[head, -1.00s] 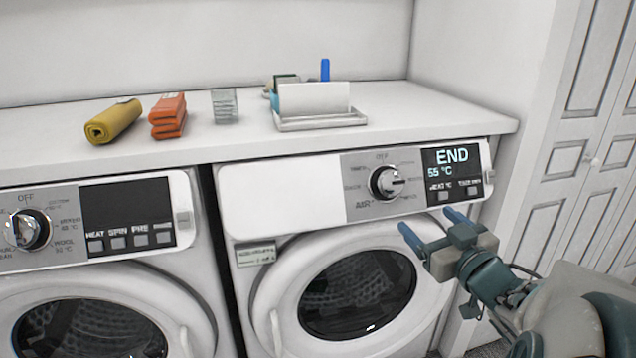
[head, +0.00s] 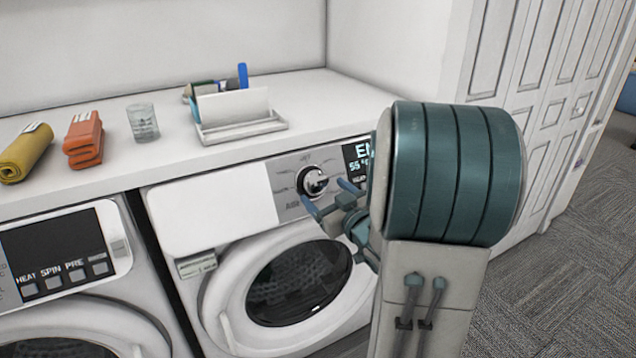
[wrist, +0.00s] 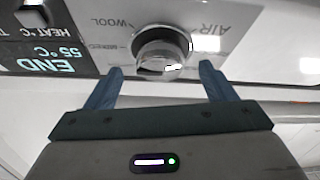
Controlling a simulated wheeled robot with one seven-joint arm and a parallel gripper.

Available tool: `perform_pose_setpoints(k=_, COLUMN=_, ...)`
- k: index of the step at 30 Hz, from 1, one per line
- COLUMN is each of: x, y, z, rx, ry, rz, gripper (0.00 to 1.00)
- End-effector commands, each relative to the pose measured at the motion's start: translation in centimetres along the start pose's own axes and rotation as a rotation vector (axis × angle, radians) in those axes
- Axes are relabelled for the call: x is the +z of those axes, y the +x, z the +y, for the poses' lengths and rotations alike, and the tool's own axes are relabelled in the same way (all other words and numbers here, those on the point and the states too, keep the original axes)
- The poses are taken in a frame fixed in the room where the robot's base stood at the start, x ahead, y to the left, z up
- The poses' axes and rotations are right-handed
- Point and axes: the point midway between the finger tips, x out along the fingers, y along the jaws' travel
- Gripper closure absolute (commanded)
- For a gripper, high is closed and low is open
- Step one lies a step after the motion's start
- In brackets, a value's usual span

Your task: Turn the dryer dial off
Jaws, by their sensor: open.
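The dryer dial (head: 312,181) is a round silver and black knob on the grey control panel of the right-hand machine. In the wrist view the dial (wrist: 160,55) appears upside down, just beyond and between my two fingertips, with a visible gap. The dryer display (head: 358,155) partly shows beside it; in the wrist view the display (wrist: 45,50) reads END and 55 °C. My gripper (head: 328,196) is open and empty, just below and in front of the dial. My arm hides the right end of the panel. The wrist view (wrist: 160,80) shows both blue fingers apart.
A second machine (head: 75,265) stands at left. The white counter above holds a yellow roll (head: 25,152), orange folded cloths (head: 84,140), a glass (head: 143,122) and a white tray (head: 240,128). Folding doors (head: 545,90) stand at right, with open carpet (head: 585,260) in front.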

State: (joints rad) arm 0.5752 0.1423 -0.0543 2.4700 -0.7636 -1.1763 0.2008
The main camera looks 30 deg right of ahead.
Motion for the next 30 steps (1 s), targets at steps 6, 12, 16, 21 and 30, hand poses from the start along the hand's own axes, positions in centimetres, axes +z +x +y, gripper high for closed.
perform_pose_setpoints(k=6, x=0.1, y=2.5, z=-0.1, rx=-0.002, ry=0.000, rz=0.000, gripper=0.23)
perform_pose_setpoints(k=12, x=0.1, y=3.0, z=0.0, rx=0.001, ry=0.001, rz=0.000, gripper=0.23)
perform_pose_setpoints(k=16, x=0.1, y=3.0, z=0.0, rx=0.001, ry=0.000, rz=0.000, gripper=0.23)
perform_pose_setpoints(k=21, x=0.1, y=3.0, z=0.0, rx=0.000, ry=0.000, rz=0.000, gripper=0.59)
perform_pose_setpoints(k=30, x=0.1, y=3.0, z=-0.2, rx=-0.009, ry=-0.012, rz=0.001, gripper=0.67)
